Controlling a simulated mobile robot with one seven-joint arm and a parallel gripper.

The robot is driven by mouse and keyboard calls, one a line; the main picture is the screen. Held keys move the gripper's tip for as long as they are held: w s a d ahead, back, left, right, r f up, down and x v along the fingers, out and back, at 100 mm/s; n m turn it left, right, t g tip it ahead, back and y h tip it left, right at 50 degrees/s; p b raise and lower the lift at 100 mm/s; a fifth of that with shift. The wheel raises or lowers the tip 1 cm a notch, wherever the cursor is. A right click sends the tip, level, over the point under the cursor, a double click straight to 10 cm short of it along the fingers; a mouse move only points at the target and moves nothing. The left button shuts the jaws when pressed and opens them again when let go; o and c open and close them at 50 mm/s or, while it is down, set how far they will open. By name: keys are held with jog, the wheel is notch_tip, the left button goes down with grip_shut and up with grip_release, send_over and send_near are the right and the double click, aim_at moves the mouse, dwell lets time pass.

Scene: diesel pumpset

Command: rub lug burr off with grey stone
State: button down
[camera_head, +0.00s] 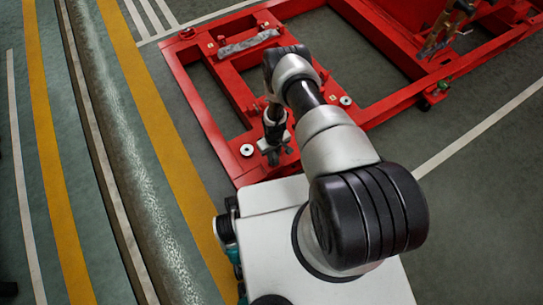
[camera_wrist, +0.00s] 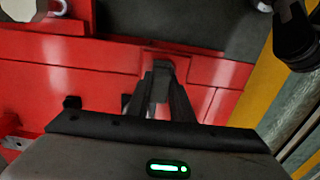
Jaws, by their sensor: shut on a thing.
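My gripper (camera_head: 278,150) points down over the near end of the red frame (camera_head: 212,113). In the wrist view my gripper (camera_wrist: 162,72) has its dark fingers closed on a small grey block, which looks like the grey stone (camera_wrist: 159,88). The fingers hide much of the stone. Its far end is in front of a small raised red piece (camera_wrist: 172,56) on the frame, which may be the lug. I cannot tell whether the stone touches it. No burr can be made out.
A grey crumpled strip (camera_head: 248,42) lies on the frame's far part. Pale round washers (camera_head: 246,150) sit on the near rails. A brownish tool-like thing (camera_head: 447,28) is at the upper right. A long pipe (camera_head: 120,150) runs along the left floor. The frame has open gaps.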

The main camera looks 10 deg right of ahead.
jog(key=shift+d, duration=0.55)
jog(key=shift+a+r+p, duration=0.15)
jog(key=shift+r+p, duration=2.6)
jog(key=shift+r, duration=1.35)
jog(key=w+d+b, duration=0.3)
jog(key=d+b, duration=0.2)
jog(key=d, duration=0.6)
jog(key=shift+w+d, duration=0.2)
jog(key=shift+w, duration=0.2)
